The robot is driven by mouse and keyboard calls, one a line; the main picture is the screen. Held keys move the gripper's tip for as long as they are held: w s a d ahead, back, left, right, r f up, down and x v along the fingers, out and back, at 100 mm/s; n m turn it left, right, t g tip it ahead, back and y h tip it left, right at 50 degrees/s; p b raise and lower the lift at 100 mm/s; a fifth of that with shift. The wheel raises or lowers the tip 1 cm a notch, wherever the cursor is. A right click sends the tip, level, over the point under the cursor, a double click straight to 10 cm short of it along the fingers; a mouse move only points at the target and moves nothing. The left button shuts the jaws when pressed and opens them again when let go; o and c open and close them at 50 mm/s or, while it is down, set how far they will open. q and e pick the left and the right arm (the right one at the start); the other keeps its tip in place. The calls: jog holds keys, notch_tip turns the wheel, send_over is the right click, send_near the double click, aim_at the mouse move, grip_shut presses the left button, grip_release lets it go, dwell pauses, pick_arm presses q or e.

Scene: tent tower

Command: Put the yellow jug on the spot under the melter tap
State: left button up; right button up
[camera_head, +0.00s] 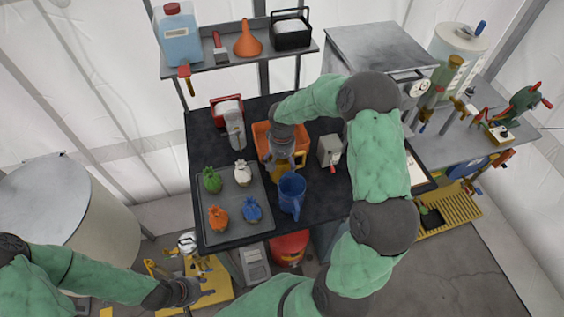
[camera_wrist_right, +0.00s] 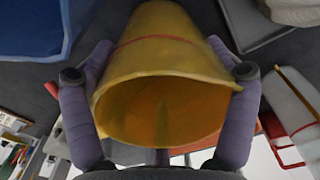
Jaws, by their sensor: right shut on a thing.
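The yellow jug (camera_head: 285,168) is at the middle of the dark table, beside a blue jug (camera_head: 292,190). My right gripper (camera_head: 282,145) reaches down from above and is shut on it. In the right wrist view the jug (camera_wrist_right: 165,100) sits between the two fingers of the right gripper (camera_wrist_right: 160,85), its open mouth facing the camera and looking empty. I cannot tell whether its base touches anything. My left gripper (camera_head: 190,291) is low at the left, away from the jug; its fingers are too small to read. I cannot surely pick out the melter tap or the spot under it.
An orange bin (camera_head: 262,131) stands just behind the jug. A grey tray (camera_head: 233,222) with several coloured bags lies left of it. A small grey box with a red handle (camera_head: 330,150) is to the right. A side bench (camera_head: 440,145) holds a white drum (camera_head: 460,42) and tools.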

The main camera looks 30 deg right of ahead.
jog(key=shift+f, duration=0.2)
jog(key=o, duration=1.1)
